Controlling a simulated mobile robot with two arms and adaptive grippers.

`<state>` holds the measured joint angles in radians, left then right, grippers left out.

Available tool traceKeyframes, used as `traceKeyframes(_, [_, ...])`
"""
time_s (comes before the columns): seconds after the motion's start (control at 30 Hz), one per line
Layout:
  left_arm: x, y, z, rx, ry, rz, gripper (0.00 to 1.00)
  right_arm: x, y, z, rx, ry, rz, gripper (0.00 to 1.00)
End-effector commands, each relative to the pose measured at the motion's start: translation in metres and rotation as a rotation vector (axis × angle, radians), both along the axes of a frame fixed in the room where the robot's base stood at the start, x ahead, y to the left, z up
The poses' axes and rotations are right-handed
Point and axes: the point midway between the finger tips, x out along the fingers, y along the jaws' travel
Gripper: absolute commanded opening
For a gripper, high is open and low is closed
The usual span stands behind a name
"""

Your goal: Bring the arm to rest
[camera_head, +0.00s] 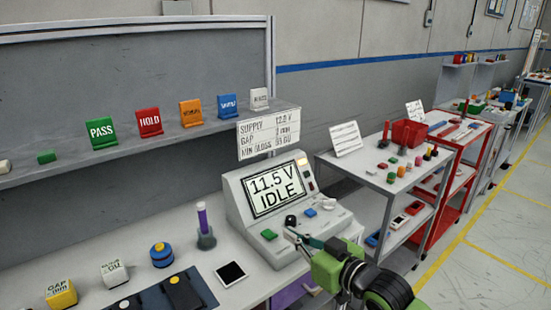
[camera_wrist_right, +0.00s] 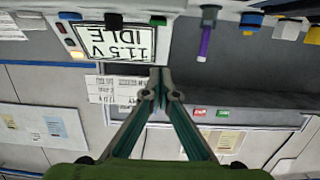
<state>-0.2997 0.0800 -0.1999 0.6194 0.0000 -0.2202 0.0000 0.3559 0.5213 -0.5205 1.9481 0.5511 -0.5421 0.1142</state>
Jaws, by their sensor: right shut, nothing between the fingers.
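My right gripper (camera_head: 292,233) comes in from the lower right of the head view, in front of the grey console (camera_head: 285,258). Its dark fingers are shut and empty, and the tips overlap the console's front controls in the picture. I cannot tell whether they touch it. The console screen (camera_head: 276,190) reads 11.5 V IDLE. In the right wrist view, which is upside down, the shut fingers (camera_wrist_right: 159,78) point toward the screen (camera_wrist_right: 115,42). My left gripper is in neither view.
The white bench (camera_head: 205,266) holds a purple-topped tool in a stand (camera_head: 204,228), a blue-yellow round piece (camera_head: 162,255) and a dark tablet (camera_head: 231,273). A shelf (camera_head: 175,136) with coloured signs runs behind.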

Motion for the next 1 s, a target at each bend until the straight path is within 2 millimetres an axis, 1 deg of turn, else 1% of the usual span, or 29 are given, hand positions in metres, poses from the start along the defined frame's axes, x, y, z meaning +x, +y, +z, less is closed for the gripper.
traceKeyframes(0.03, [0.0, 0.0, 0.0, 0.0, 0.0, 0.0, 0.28, -0.013, 0.003, -0.019, -0.013, 0.043, -0.005, 0.0])
traceKeyframes(0.07, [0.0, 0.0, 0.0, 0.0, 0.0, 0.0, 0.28, -0.021, 0.003, -0.03, -0.027, 0.071, -0.012, 0.0])
traceKeyframes(0.17, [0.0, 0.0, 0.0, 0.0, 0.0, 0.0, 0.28, -0.058, -0.003, -0.076, -0.085, 0.19, -0.05, 0.0])
traceKeyframes(0.2, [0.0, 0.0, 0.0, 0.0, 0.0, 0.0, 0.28, -0.075, -0.008, -0.095, -0.113, 0.244, -0.071, 0.0])
traceKeyframes(0.27, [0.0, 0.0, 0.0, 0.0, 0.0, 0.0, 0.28, -0.103, -0.019, -0.122, -0.156, 0.33, -0.108, 0.0])
traceKeyframes(0.3, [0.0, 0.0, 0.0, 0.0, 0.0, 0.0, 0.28, -0.122, -0.029, -0.139, -0.185, 0.39, -0.135, 0.0])
traceKeyframes(0.37, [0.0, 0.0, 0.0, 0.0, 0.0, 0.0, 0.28, -0.152, -0.044, -0.161, -0.228, 0.479, -0.176, 0.0])
traceKeyframes(0.4, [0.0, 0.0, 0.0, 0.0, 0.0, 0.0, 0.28, -0.171, -0.054, -0.174, -0.253, 0.535, -0.202, 0.0])
traceKeyframes(0.47, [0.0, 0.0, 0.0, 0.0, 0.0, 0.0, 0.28, -0.198, -0.069, -0.19, -0.288, 0.612, -0.24, 0.0])
traceKeyframes(0.5, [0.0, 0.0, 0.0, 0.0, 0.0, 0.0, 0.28, -0.215, -0.078, -0.198, -0.308, 0.659, -0.261, 0.0])
traceKeyframes(0.57, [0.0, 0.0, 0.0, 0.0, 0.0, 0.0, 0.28, -0.238, -0.09, -0.208, -0.336, 0.72, -0.289, 0.0])
traceKeyframes(0.6, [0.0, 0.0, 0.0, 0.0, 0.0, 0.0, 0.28, -0.252, -0.097, -0.214, -0.352, 0.76, -0.307, 0.0])
traceKeyframes(0.73, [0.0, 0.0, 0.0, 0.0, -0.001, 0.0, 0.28, -0.294, -0.118, -0.226, -0.397, 0.873, -0.359, 0.0])
traceKeyframes(0.9, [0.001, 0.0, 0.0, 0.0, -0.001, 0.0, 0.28, -0.347, -0.142, -0.236, -0.447, 1.007, -0.42, 0.0])
traceKeyframes(0.93, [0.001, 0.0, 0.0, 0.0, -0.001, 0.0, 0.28, -0.354, -0.145, -0.238, -0.455, 1.027, -0.428, 0.0])
traceKeyframes(1.0, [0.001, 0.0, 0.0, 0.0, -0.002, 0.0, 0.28, -0.344, -0.143, -0.258, -0.458, 1.025, -0.42, 0.0])
